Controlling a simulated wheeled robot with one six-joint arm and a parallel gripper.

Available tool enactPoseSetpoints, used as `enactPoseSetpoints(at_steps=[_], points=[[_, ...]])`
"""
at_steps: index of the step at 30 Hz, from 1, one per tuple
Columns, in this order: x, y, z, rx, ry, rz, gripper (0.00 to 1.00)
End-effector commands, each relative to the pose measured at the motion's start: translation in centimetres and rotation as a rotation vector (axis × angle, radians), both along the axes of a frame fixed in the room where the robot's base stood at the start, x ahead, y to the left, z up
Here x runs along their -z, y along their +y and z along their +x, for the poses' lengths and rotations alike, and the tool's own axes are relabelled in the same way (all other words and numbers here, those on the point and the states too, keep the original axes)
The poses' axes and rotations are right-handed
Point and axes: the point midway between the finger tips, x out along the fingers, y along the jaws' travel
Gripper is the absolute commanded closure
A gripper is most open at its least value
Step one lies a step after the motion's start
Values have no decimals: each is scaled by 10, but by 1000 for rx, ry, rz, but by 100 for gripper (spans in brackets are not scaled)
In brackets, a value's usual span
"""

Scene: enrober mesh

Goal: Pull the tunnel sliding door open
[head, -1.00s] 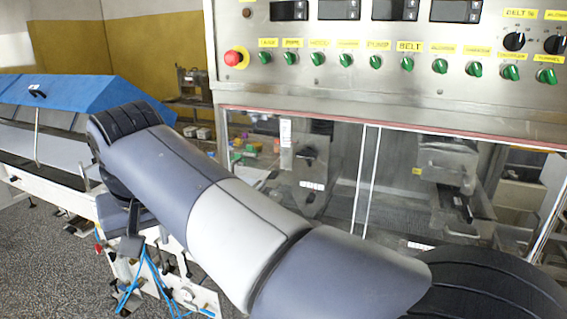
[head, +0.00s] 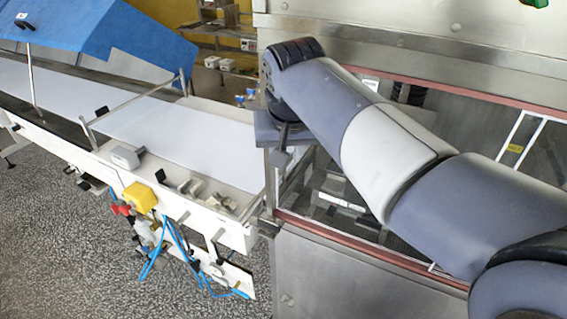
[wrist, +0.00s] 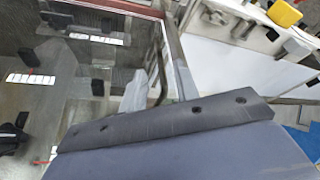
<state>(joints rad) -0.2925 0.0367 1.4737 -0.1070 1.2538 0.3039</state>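The tunnel's front glass (head: 330,180) is clear, in a red-edged metal frame, with pale upright strips (head: 515,140) at the right. I cannot tell which pane is the sliding door. The glass and frame also show in the wrist view (wrist: 60,60), with black blocks behind or on the glass. My gripper (head: 283,158) points down at the machine's left front corner, close to the frame post. My arm hides part of the glass. Contact with the door cannot be made out.
A white conveyor (head: 190,135) with a blue cover (head: 110,35) runs off to the left. A yellow box (head: 140,197) and blue hoses (head: 200,265) are on its near side. A steel panel (head: 340,285) lies below the glass. The speckled floor (head: 70,240) in front is clear.

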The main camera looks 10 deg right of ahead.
Motion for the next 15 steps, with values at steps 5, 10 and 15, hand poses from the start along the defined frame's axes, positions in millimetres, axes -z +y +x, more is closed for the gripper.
enactPoseSetpoints(at_steps=[5, 10, 15], points=[[29, 0, 12, 1, 4, -1, 70], [44, 0, 19, 1, 1, -1, 70], [48, 0, 20, 1, -1, 0, 70]])
